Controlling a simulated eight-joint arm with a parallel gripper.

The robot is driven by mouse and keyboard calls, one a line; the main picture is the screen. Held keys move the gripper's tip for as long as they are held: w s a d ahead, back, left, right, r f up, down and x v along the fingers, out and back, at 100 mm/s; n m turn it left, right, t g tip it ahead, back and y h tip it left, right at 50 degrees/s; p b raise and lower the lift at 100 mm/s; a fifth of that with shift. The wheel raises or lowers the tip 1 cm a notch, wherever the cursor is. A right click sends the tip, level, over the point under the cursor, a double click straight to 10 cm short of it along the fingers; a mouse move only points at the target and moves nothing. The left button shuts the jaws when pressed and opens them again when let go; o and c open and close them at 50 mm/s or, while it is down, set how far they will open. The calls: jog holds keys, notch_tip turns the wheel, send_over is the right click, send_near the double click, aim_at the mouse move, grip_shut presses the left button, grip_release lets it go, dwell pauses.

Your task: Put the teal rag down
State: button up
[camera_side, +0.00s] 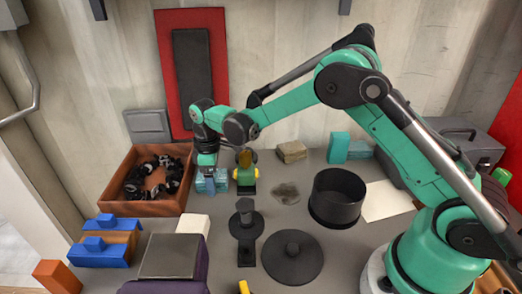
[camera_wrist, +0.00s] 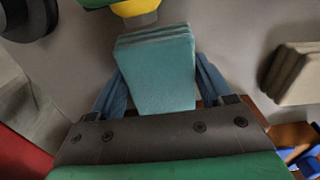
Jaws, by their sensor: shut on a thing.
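The teal rag (camera_side: 221,179) is a folded, layered block, seen in the side view just right of the wooden crate. In the wrist view the rag (camera_wrist: 157,72) lies between the two blue fingers of my gripper (camera_wrist: 160,85). In the side view my gripper (camera_side: 209,184) points down, shut on the rag, with a finger in front of it. The rag is at or close to the table (camera_side: 325,262); I cannot tell whether its underside touches.
A wooden crate (camera_side: 144,208) with dark parts stands left of the rag. A green and yellow object (camera_side: 246,175) stands close on its right. A grey patch (camera_side: 286,193), a black pot (camera_side: 337,197) and dark round parts (camera_side: 292,257) lie farther right and in front.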

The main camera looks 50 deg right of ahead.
jog(key=shift+f, duration=0.25)
jog(key=shift+f, duration=0.15)
jog(key=o, duration=1.3)
jog(key=s+d+r+m+t, duration=0.1)
jog(key=s+r, duration=0.1)
jog(key=r, duration=0.6)
jog(key=s+r+m+t, duration=0.1)
jog(key=s+r, duration=0.1)
jog(key=r, duration=0.7)
jog(key=s+d+f+m+t, duration=0.2)
jog(key=s+m+t, duration=0.3)
jog(key=s, duration=0.7)
jog(key=shift+s+d+f+m, duration=0.2)
jog(key=shift+s+d+m, duration=0.2)
jog(key=shift+m, duration=0.6)
